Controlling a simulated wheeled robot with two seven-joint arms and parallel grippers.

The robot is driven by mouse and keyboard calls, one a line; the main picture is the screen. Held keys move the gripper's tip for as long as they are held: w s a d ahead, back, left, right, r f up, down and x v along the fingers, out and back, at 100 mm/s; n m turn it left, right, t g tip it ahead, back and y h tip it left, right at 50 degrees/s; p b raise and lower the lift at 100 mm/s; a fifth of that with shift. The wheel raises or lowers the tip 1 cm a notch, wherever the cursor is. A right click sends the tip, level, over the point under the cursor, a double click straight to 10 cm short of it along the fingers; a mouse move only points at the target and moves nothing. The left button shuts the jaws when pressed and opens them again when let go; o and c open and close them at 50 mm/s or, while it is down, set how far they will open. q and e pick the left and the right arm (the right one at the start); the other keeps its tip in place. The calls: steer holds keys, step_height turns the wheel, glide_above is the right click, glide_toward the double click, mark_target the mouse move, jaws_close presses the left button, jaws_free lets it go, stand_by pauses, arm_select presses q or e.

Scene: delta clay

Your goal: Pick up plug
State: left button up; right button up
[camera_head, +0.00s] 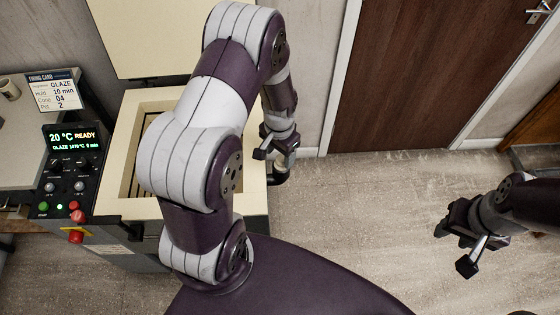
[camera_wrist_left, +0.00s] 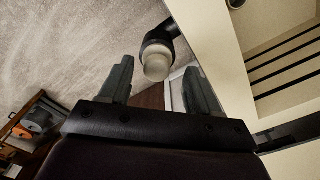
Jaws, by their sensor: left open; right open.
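A pale, rounded plug (camera_wrist_left: 156,66) with a dark collar shows in the left wrist view, joined to a dark bar beside the kiln. What looks like the same plug (camera_head: 281,174) shows in the head view at the kiln's right side, partly behind my left gripper. My left gripper (camera_head: 276,152) is open and points down over it. In the left wrist view the plug appears between the two open fingers (camera_wrist_left: 158,78); I cannot tell whether they touch it. My right gripper (camera_head: 455,248) is open and empty over the floor at the right.
The open-topped kiln (camera_head: 145,208) stands at the left, its lid (camera_head: 135,40) raised. Its control panel (camera_head: 70,170) reads 20 °C READY. A firing card (camera_head: 53,91) and mug (camera_head: 9,88) stand on the grey bench (camera_head: 25,140). The floor (camera_head: 350,210) between my grippers is clear.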

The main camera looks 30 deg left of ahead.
mark_target(282, 157)
arm_select(q)
steer(key=f, duration=0.2)
steer(key=shift+w+d+f, duration=0.25)
steer(key=shift+d+f, duration=0.05)
steer(key=shift+d, duration=0.05)
steer(key=shift+f, duration=0.15)
steer(key=shift+s+a, duration=0.1)
steer(key=shift+a, duration=0.15)
steer(key=shift+c, duration=0.6)
steer(key=c, duration=0.6)
steer(key=shift+d, duration=0.15)
steer(key=c, duration=0.4)
arm_select(e)
steer(key=shift+w+d+r, duration=0.1)
steer(key=shift+w+d, duration=0.05)
steer(key=shift+d, duration=0.05)
